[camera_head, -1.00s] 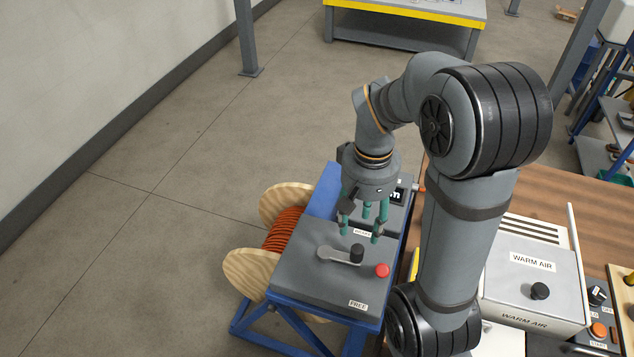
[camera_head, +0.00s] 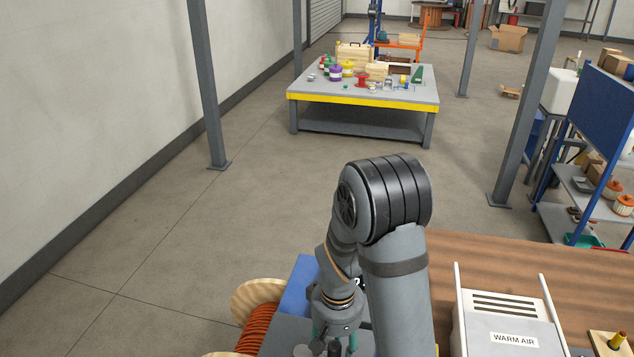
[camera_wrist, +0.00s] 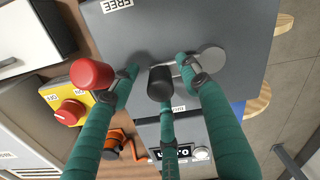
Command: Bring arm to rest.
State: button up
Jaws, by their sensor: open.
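My gripper (camera_head: 335,345) has three teal fingers and is low in the head view, its tips near the bottom edge. In the wrist view my gripper (camera_wrist: 158,72) is open, with its fingers spread around the black knob (camera_wrist: 160,83) of a lever. I cannot tell whether any finger touches the knob. The lever's grey round hub (camera_wrist: 210,60) lies right of the knob, partly behind a finger. The lever sits on a grey box (camera_wrist: 225,20) labelled FREE. My arm is bent, with its elbow high.
The wooden cable reel (camera_head: 262,290) is left of the box. A WARM AIR unit (camera_head: 505,325) stands on the brown bench (camera_head: 480,255) at right. A yellow-edged table (camera_head: 365,102) is further back, with open floor before it.

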jog(key=shift+w+f+p, duration=0.15)
jog(key=shift+w+p, duration=0.2)
jog(key=shift+w, duration=0.4)
jog(key=shift+w+f+p, duration=0.1)
jog(key=shift+w+p, duration=0.2)
jog(key=shift+w, duration=0.45)
jog(key=shift+s, duration=0.1)
